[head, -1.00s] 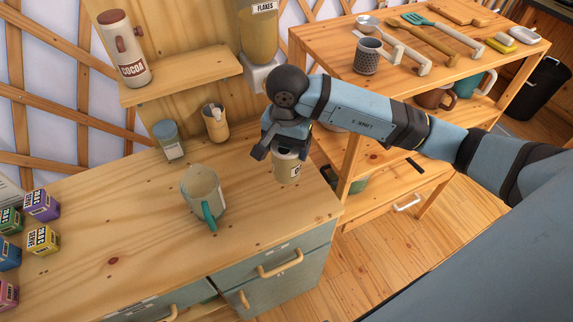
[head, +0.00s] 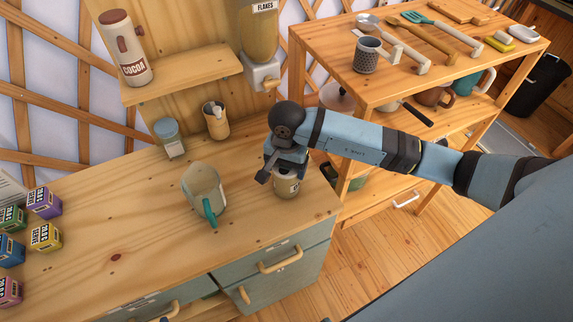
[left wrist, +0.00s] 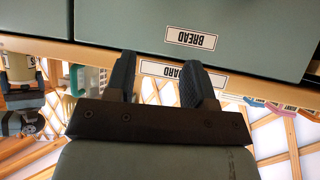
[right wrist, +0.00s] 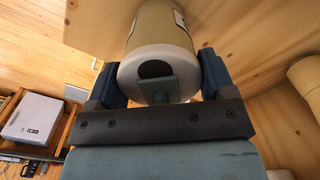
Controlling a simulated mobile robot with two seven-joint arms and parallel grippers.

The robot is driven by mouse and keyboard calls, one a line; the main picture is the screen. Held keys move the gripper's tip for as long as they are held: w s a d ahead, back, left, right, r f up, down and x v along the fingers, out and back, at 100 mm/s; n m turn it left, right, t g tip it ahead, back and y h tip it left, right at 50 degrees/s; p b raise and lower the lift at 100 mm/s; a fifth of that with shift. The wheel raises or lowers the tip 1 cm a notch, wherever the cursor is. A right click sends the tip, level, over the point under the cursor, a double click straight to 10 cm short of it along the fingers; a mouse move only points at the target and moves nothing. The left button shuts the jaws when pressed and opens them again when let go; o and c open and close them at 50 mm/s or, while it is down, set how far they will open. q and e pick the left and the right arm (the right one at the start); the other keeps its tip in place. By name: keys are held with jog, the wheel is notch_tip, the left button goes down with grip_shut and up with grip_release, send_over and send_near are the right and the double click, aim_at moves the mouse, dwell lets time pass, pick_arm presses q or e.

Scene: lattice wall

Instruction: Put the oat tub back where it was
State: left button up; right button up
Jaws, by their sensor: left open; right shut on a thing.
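The oat tub (head: 286,186) is a small cream cylinder with a printed label. It is upright at the right part of the wooden counter (head: 130,262). My right gripper (head: 285,165) is shut on it from above and hides its top. The right wrist view shows the tub (right wrist: 160,28) between both fingers, its pale end with a dark round spot towards me. I cannot tell whether its base touches the counter. My left gripper (left wrist: 158,72) is open and empty in the left wrist view, by a grey-green front labelled BREAD (left wrist: 190,38); it is outside the head view.
A flakes dispenser (head: 260,40) hangs above. An open shelf unit (head: 330,55) is at the right. Small boxes (head: 45,236) sit far left.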

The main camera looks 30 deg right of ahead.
jog(key=o, duration=1)
jog(key=shift+c, duration=0.2)
jog(key=shift+r+p, duration=0.15)
jog(key=shift+p, duration=0.15)
notch_tip(320, 180, up, 11)
jog(key=b, duration=0.2)
jog(key=shift+r+b, duration=0.1)
jog(key=shift+b, duration=0.25)
jog(key=shift+r, duration=0.4)
jog(key=shift+s+f, duration=0.1)
jog(key=shift+s, duration=0.05)
